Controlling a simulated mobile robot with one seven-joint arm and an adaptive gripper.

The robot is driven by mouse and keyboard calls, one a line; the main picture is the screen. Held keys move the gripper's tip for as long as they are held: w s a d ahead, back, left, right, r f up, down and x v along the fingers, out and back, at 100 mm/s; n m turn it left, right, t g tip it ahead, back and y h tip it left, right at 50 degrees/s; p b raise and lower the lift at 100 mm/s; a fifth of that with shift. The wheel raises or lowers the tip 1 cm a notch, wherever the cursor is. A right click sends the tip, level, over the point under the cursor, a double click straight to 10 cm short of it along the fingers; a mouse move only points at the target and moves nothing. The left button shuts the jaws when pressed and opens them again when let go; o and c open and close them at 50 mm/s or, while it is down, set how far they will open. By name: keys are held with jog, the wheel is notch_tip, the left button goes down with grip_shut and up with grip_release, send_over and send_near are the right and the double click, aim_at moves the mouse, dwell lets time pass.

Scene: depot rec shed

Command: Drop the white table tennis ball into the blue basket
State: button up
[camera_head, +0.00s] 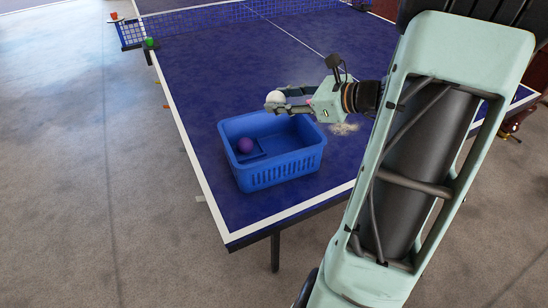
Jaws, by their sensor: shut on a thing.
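The white table tennis ball (275,98) is held between the fingertips of my gripper (276,102). My gripper is shut on it and points left in the picture. The blue basket (287,172) stands on the blue table near its front left corner. The ball appears above the basket's far rim; its exact height over the basket cannot be told from this one view. A purple ball (245,145) lies inside the basket at the left. Part of the basket's floor is hidden by its front wall.
The blue table tennis table (195,55) has a white edge line and a net (195,18) at the back. A green ball (150,43) and an orange-red thing (114,15) are near the net's left end. A pale patch (345,129) lies right of the basket.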

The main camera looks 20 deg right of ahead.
notch_tip(320, 180, down, 3)
jog(key=shift+f+b, duration=0.15)
jog(key=shift+b, duration=0.9)
jog(key=o, duration=1)
jog(key=shift+s, duration=0.1)
jog(key=v, duration=1.2)
